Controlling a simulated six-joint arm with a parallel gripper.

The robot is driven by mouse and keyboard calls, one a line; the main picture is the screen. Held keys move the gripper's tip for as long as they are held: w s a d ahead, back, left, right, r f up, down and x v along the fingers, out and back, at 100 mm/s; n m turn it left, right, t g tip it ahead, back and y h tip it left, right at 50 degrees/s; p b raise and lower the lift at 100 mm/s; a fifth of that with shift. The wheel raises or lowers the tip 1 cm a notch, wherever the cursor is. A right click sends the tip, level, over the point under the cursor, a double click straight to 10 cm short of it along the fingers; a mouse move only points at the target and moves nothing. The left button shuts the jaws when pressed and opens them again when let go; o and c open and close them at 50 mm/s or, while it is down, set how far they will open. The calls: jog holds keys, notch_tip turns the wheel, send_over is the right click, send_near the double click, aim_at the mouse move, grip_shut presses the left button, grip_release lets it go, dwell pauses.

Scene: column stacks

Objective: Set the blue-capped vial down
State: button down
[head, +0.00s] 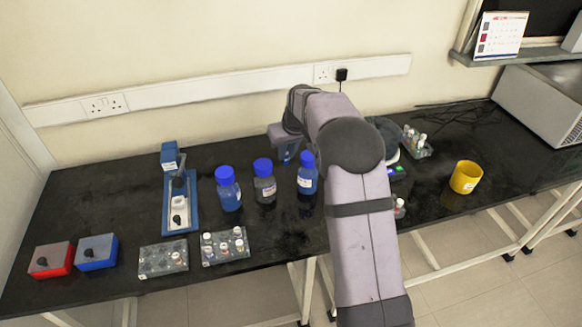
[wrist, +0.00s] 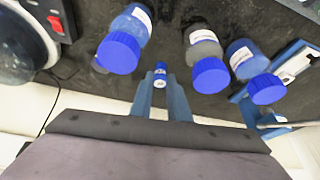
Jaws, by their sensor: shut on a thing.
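The blue-capped vial (wrist: 160,78) shows small in the wrist view, upper middle, between the tips of my gripper (wrist: 161,84). My gripper is shut on it, with the blue cap toward the top of that view. In the head view my gripper (head: 288,152) is at the back of the bench, beside the right-hand blue-capped bottle. The vial cannot be made out in the head view, and what lies beneath it is hidden.
Three blue-capped bottles (head: 228,190) (head: 265,182) (head: 306,176) stand close by. A vial rack (head: 225,247), another rack (head: 163,260), a red box (head: 53,260) and a blue box (head: 96,252) are at the front left. A yellow cup (head: 466,177) stands right; bench around it is clear.

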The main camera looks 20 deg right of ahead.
jog(key=w+d, duration=0.4)
jog(key=w, duration=0.3)
jog(key=shift+w+p, duration=0.25)
jog(key=shift+p, duration=0.05)
jog(key=shift+f+p, duration=1.15)
jog(key=shift+f, duration=3.8)
jog(key=shift+f, duration=0.15)
jog(key=c, duration=1.7)
grip_release()
